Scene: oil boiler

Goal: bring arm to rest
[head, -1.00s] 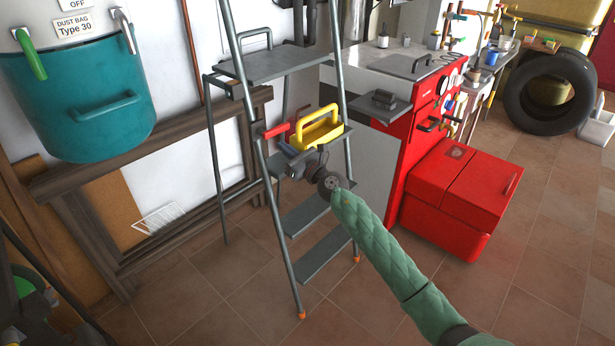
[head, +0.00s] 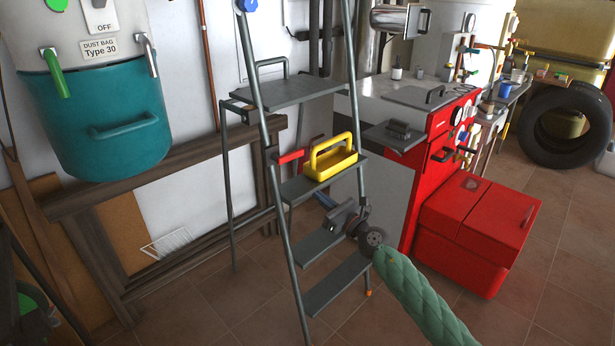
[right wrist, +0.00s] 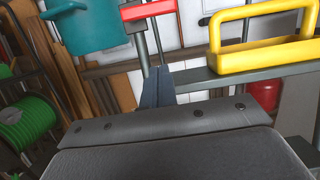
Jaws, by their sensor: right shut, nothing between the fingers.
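My right arm (head: 425,298), in a green quilted sleeve, comes in from the lower right of the head view. It ends in my right gripper (head: 327,202), which is shut and empty in front of the stepladder (head: 278,245), below the step with the yellow tool carrier (head: 333,168). In the right wrist view the closed fingers (right wrist: 157,87) point up toward the ladder, and the yellow carrier (right wrist: 260,58) is to their right. From these views I cannot tell whether the gripper touches the ladder. My left gripper is not in view.
A red-handled tool (head: 292,156) lies by the carrier. A red boiler (head: 430,170) with a red box (head: 475,235) stands to the right. A teal dust drum (head: 105,120) is at left. A tyre (head: 565,127) stands at the back right. Tiled floor is open at lower right.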

